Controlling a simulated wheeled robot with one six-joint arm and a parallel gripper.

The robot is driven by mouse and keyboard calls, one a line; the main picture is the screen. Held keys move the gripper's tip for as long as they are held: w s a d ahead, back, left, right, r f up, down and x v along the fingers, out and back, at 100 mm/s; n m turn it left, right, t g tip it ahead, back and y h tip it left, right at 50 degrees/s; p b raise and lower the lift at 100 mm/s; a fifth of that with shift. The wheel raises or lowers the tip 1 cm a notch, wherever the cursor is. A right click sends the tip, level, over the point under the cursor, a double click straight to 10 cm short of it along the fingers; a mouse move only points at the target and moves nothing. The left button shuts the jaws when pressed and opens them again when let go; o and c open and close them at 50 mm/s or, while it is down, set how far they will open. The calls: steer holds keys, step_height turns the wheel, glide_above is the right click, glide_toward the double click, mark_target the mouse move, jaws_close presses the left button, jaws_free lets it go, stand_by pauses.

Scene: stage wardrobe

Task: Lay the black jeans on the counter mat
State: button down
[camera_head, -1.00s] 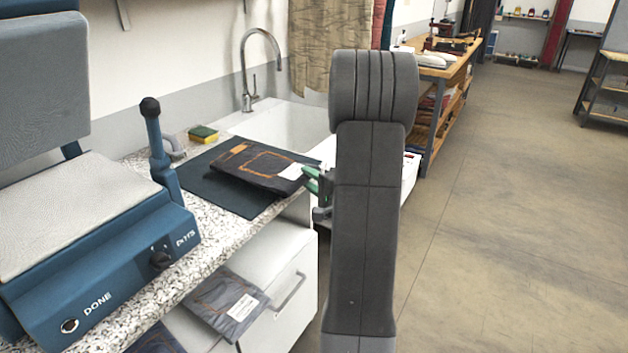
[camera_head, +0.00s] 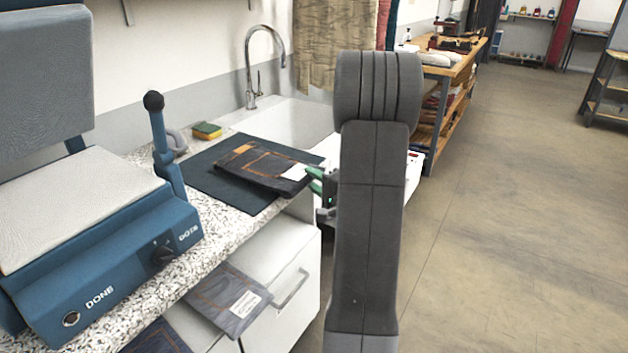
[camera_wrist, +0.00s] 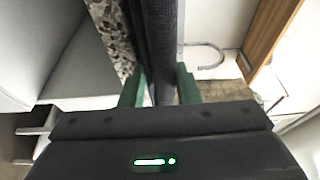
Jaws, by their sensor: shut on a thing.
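The folded black jeans (camera_head: 258,166), with orange stitching and a white tag, are flat over the dark counter mat (camera_head: 228,195). Their right end reaches past the mat's right side toward my gripper. I cannot tell whether they fully touch the mat. My gripper (camera_head: 315,181), with green fingers, is shut on the tagged end, partly hidden behind my arm. In the wrist view, the jeans (camera_wrist: 160,50) show edge-on as a dark strip between the green fingers (camera_wrist: 160,88).
A blue press (camera_head: 95,240) with a raised lid stands left on the speckled counter (camera_head: 222,238). A sponge (camera_head: 206,130), sink (camera_head: 285,125) and tap (camera_head: 262,65) are behind the mat. Other folded jeans (camera_head: 228,300) lie below, by a white drawer (camera_head: 285,285). Open floor is right.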

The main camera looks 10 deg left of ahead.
steer(key=shift+f, duration=0.15)
jaws_free()
stand_by(0.4)
steer(key=s+d+p, duration=0.1)
steer(key=s+d, duration=0.2)
steer(key=d, duration=0.7)
steer(key=shift+s+d+p, duration=0.15)
steer(key=shift+s+p, duration=0.2)
steer(key=shift+s, duration=0.05)
stand_by(0.4)
stand_by(0.3)
steer(key=w+a+b, duration=0.1)
steer(key=w+a, duration=0.2)
steer(key=a, duration=0.5)
steer(key=shift+a+b, duration=0.25)
steer(key=shift+b, duration=0.05)
steer(key=shift+d, duration=0.15)
